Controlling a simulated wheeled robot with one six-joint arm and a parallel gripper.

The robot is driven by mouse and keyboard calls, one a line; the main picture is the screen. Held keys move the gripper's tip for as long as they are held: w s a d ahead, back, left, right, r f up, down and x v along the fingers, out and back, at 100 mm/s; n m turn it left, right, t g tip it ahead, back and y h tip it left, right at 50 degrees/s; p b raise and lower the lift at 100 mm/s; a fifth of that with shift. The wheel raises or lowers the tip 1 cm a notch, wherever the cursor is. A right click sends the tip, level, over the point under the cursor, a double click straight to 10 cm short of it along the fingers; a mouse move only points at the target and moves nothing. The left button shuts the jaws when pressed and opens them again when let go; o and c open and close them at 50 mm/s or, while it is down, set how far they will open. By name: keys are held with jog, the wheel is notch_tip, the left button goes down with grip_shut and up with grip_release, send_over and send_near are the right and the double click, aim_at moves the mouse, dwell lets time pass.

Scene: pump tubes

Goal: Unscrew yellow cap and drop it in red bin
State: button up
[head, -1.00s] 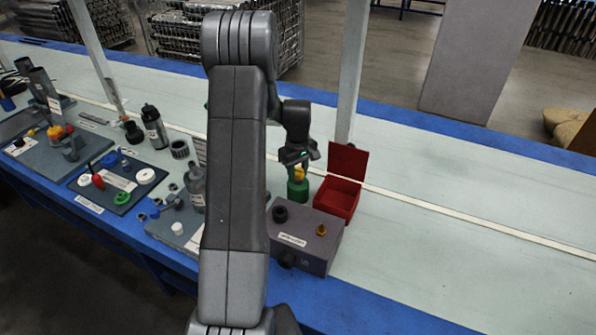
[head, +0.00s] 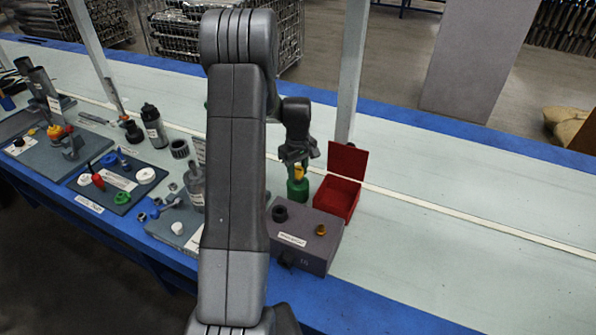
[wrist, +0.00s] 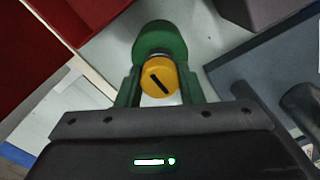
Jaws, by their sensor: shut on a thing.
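The yellow cap (wrist: 158,82) has a dark slot in its face and sits between the two green fingers of my gripper (wrist: 160,92) in the wrist view. My gripper is shut on it. In the head view the cap (head: 298,171) shows small and yellow at the top of a green bottle (head: 297,190), under my gripper (head: 298,163). The bottle's green body also shows behind the cap in the wrist view (wrist: 160,38). I cannot tell whether the cap's thread is still engaged. The red bin (head: 338,195) stands just right of the bottle with its lid (head: 347,160) raised.
A grey box (head: 305,240) with a black knob and a yellow-brown knob stands in front of the bottle and bin. My arm hides part of the bench. Trays of small parts lie to the left. The pale bench top (head: 440,235) at right is clear.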

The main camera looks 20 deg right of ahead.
aim_at(298, 169)
jog(key=shift+r+p, duration=0.3)
jog(key=shift+r, duration=0.4)
jog(key=shift+r, duration=0.15)
jog(key=shift+r+p, duration=1)
jog(key=shift+r, duration=0.4)
